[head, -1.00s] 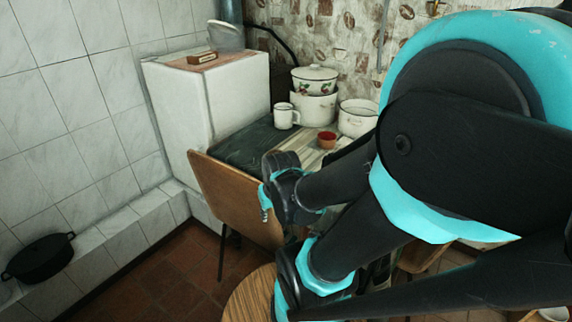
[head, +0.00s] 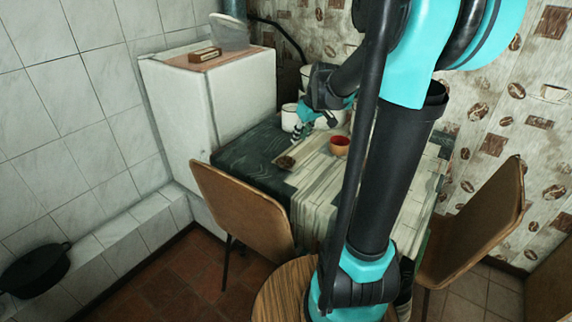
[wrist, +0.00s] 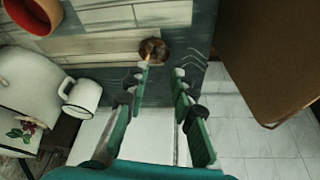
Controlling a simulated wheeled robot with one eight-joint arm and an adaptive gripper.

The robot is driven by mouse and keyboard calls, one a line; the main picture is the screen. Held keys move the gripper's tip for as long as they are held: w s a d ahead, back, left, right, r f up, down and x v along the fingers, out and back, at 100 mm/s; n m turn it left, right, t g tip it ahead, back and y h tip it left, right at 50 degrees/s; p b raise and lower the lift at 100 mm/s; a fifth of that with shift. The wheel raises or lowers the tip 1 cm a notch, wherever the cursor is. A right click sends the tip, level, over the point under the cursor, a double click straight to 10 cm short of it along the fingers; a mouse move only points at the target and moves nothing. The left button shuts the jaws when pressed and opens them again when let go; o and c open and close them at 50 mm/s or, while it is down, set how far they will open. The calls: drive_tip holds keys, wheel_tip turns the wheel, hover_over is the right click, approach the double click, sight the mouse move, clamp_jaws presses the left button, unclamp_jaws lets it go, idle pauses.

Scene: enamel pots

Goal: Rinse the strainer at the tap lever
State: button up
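I cannot make out a strainer or a tap lever in either view. A small round brown object (head: 286,162) lies on the table, and it also shows in the wrist view (wrist: 153,50) just beyond my fingertips; I cannot tell what it is. My gripper (head: 299,136) is over the back left of the table, near a white mug (head: 289,118). In the wrist view my gripper (wrist: 162,71) has its two green fingers apart with nothing between them. The mug (wrist: 83,97) is to the left of the fingers there.
A red bowl (head: 340,146) stands on the table (head: 250,150). Pots behind it are mostly hidden by my arm. A white cabinet (head: 200,120) stands at the left. Wooden chairs (head: 240,205) (head: 480,225) flank the table. A black pan (head: 35,268) sits on the tiled ledge.

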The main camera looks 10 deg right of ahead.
drive_tip(key=w+r, duration=0.1)
drive_tip(key=w, duration=0.2)
approach(286, 158)
drive_tip(key=shift+n, duration=0.4)
drive_tip(key=x, duration=0.9)
drive_tip(key=shift+f, duration=0.2)
clamp_jaws()
